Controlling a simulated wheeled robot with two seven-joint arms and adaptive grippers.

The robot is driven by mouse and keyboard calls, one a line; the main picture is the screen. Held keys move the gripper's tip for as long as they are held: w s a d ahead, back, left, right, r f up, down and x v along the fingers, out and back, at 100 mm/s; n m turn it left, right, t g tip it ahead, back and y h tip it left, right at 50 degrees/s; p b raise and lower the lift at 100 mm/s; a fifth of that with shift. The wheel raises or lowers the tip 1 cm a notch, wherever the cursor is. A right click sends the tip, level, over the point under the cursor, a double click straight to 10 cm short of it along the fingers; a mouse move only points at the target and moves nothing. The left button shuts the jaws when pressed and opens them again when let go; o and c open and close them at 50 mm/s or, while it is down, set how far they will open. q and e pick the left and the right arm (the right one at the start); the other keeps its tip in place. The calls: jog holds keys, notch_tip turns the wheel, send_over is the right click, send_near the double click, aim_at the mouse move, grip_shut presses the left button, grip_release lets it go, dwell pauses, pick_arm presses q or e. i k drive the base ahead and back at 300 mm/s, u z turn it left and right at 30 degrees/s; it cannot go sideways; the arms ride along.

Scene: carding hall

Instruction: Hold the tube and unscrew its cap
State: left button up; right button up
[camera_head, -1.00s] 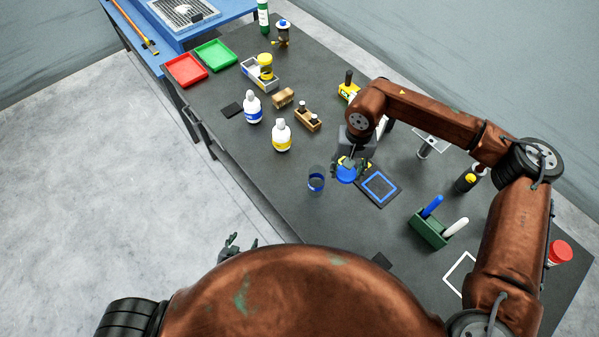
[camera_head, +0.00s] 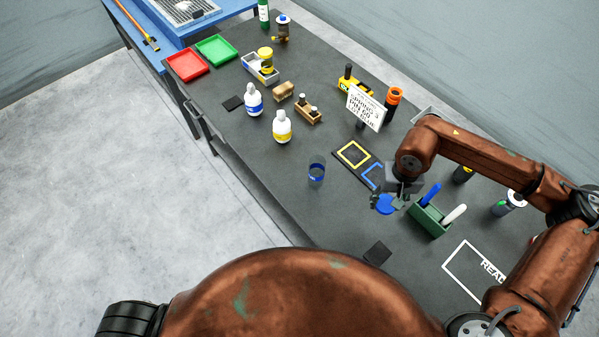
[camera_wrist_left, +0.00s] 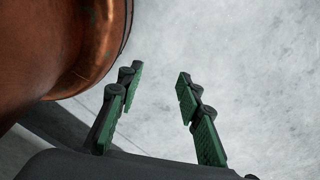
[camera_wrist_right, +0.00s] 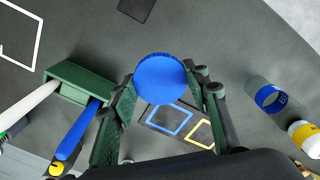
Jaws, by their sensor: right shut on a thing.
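My right gripper (camera_head: 397,193) is shut on a round blue cap (camera_head: 384,205), held above the table beside the green rack. In the right wrist view the cap (camera_wrist_right: 160,78) sits between the fingertips, its flat disc face toward the camera. A clear container (camera_head: 316,171) with a blue band stands apart on the table; it also shows in the right wrist view (camera_wrist_right: 267,97). A blue stick-like piece (camera_head: 432,193) and a white one (camera_head: 454,215) stand in the green rack (camera_head: 429,221). I cannot tell which thing is the tube. My left gripper (camera_wrist_left: 160,72) is open and empty over the floor.
A dark mat with a yellow outline (camera_head: 353,153) and a blue outline (camera_head: 372,176) lies by the right gripper. A sign (camera_head: 366,107), white bottles (camera_head: 282,127), a wooden block (camera_head: 308,112) and red (camera_head: 186,65) and green (camera_head: 216,50) trays stand farther back.

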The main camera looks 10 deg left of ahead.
aim_at(317, 163)
jog(key=z, duration=0.25)
jog(key=k, duration=0.25)
jog(key=u, duration=1.15)
jog(key=i, duration=1.05)
jog(key=z, duration=0.65)
